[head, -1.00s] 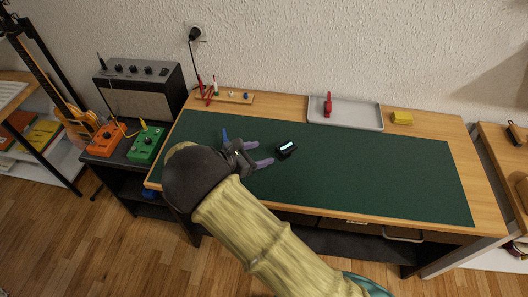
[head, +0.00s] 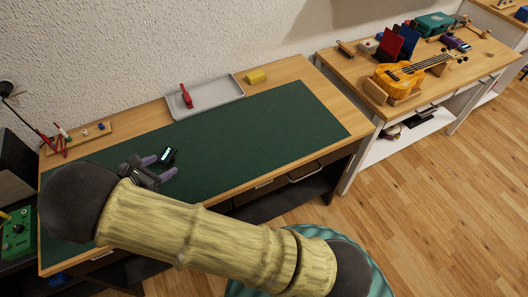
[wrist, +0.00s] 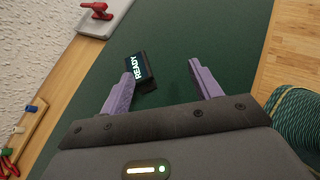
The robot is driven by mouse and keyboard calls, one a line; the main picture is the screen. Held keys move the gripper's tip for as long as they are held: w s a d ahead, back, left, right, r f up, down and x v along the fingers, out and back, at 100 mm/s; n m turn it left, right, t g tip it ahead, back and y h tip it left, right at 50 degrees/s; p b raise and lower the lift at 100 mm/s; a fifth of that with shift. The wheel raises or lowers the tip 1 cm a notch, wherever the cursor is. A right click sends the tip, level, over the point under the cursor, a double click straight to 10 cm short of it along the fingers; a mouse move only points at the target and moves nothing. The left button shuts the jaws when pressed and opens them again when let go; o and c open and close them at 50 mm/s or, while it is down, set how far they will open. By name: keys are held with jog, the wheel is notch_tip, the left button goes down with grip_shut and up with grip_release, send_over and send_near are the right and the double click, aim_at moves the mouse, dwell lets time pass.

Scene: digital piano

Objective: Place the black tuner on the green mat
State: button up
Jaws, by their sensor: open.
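The black tuner (head: 169,155) stands on the green mat (head: 255,135), its lit screen showing. In the wrist view the tuner (wrist: 146,68) reads "READY" and is close to the left purple finger, which overlaps its lower left side. I cannot tell whether they touch. My gripper (head: 164,166) is open and low over the mat's left part, with nothing held between its fingers. In the wrist view, bare green mat (wrist: 190,35) shows between and beyond the fingers.
A grey tray (head: 218,94) with a red clamp-like tool (head: 186,95) lies at the desk's back edge, beside a yellow block (head: 257,77). A wooden strip with small parts (head: 85,134) is at back left. The mat's right half is clear. A second table holds a ukulele (head: 405,78).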

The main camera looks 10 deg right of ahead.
jog(key=s+d+r+m+g+y, duration=0.1)
jog(key=d+r+m+g+y, duration=0.25)
jog(key=d+m+g, duration=1.05)
jog(key=s+d+r+m+t+y, duration=0.1)
jog(key=s+d+r+m+t, duration=0.1)
jog(key=d, duration=0.4)
jog(key=s+d+r+m+t+y, duration=0.2)
jog(key=s+d+r+m+t, duration=0.1)
jog(key=s+d+m, duration=0.2)
jog(key=s+d+r+m+t+y, duration=0.1)
jog(key=s+d+r+m+t, duration=0.1)
jog(key=d+m, duration=0.4)
jog(key=s+d+r, duration=0.1)
jog(key=s+d, duration=0.1)
jog(key=shift+s+d, duration=0.2)
jog(key=shift+d, duration=0.2)
jog(key=shift+r, duration=0.1)
notch_tip(320, 180, up, 10)
jog(key=p, duration=1)
jog(key=shift+r, duration=0.2)
